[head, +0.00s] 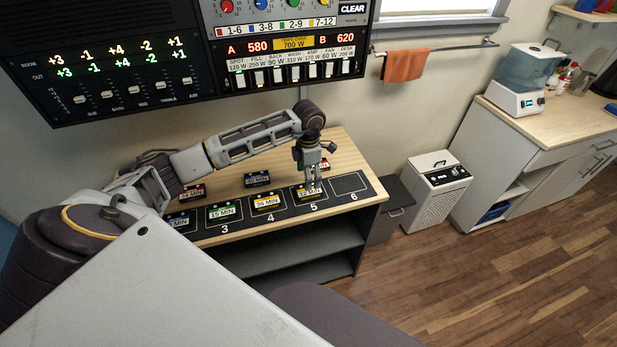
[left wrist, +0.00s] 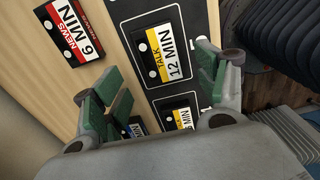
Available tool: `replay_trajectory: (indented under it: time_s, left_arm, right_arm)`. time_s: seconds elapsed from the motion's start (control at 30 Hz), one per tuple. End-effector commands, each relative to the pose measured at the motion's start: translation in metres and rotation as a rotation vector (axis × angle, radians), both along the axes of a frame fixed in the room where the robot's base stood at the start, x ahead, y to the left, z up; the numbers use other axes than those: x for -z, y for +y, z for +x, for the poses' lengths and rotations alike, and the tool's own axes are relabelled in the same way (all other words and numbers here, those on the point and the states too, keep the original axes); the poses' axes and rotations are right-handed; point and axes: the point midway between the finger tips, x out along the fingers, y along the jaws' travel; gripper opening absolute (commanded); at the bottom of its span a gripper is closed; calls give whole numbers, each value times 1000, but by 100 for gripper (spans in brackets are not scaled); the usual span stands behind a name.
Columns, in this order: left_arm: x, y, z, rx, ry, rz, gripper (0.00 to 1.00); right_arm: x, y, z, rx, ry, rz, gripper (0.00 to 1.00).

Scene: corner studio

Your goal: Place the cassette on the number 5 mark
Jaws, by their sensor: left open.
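The yellow-labelled TALK 12 MIN cassette (head: 308,193) lies on the number 5 mark (head: 314,207) of the black strip, partly hidden by my gripper in the head view. The left wrist view shows this cassette (left wrist: 168,50) flat within its outlined square. My left gripper (head: 311,184) is above it, pointing down. In the left wrist view my left gripper (left wrist: 160,88) is open, with its green-padded fingers apart and nothing held between them. My right gripper is not in view.
Cassettes lie on mark 3 (head: 222,212) and mark 4 (head: 266,201). Mark 6 (head: 349,184) is empty. Behind the strip lie a 24 MIN cassette (head: 192,191), a 40 MIN cassette (head: 257,179) and a red NEWS 6 MIN cassette (left wrist: 72,32). A control panel (head: 290,60) hangs above.

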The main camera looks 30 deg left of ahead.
Motion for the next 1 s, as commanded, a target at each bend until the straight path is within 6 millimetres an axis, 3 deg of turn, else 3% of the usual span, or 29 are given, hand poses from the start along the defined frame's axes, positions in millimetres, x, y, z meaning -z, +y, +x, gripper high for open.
replay_trajectory:
  time_s: [0.3, 0.5, 0.67, 1.0]
  left_arm:
    - [-33, 1, 0, 0, -1, 2, 73]
    - [-49, 0, 0, 1, -1, 0, 73]
    - [-56, 0, 0, 0, -1, 0, 73]
    - [-57, 0, 0, 0, 0, 0, 73]
  right_arm:
    - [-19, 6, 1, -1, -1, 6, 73]
    - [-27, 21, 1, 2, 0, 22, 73]
    - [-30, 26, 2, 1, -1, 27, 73]
    - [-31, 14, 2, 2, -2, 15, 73]
